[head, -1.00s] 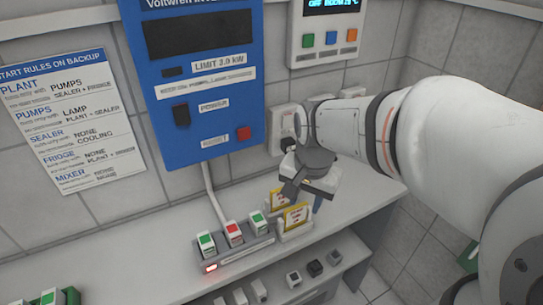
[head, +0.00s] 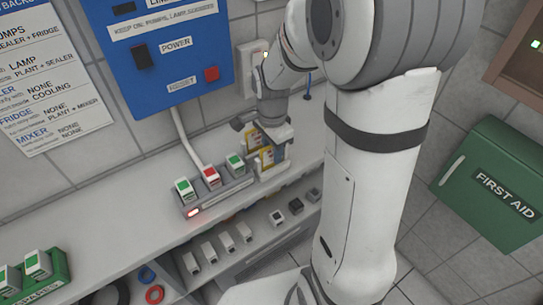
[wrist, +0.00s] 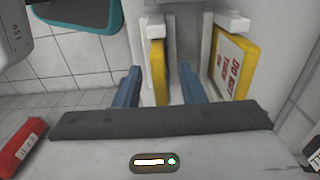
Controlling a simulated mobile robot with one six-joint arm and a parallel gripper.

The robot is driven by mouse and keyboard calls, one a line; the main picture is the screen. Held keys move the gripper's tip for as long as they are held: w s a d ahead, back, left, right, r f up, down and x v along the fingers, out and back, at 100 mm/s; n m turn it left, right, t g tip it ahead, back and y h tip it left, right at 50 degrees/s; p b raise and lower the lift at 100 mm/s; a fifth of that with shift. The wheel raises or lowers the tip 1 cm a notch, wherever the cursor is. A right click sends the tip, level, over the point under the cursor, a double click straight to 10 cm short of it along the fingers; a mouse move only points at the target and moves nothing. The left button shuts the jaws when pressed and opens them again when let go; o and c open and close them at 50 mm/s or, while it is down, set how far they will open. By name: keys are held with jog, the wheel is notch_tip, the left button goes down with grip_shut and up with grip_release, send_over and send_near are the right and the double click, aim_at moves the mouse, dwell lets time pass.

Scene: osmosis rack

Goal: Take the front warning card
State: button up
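Two yellow-edged warning cards stand upright in white holders on the shelf. The front card (head: 266,158) is nearer the shelf's front edge, and the back card (head: 252,137) is nearer the wall. In the wrist view, the front card (wrist: 158,72) is seen nearly edge-on, and the back card (wrist: 233,66) shows red lettering at right. My gripper (wrist: 159,88) is open, with one blue finger on each side of the front card's yellow edge. I cannot tell whether either finger touches it. In the head view, my gripper (head: 277,148) partly hides the cards.
A rack (head: 215,190) with red and green switch blocks stands left of the cards. A blue panel (head: 165,50) hangs on the wall behind. Several small blocks sit on the lower shelf (head: 245,250). A green first aid box (head: 490,185) is at right.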

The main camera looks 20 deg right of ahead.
jog(key=shift+f, duration=0.35)
jog(key=shift+c, duration=0.3)
grip_shut()
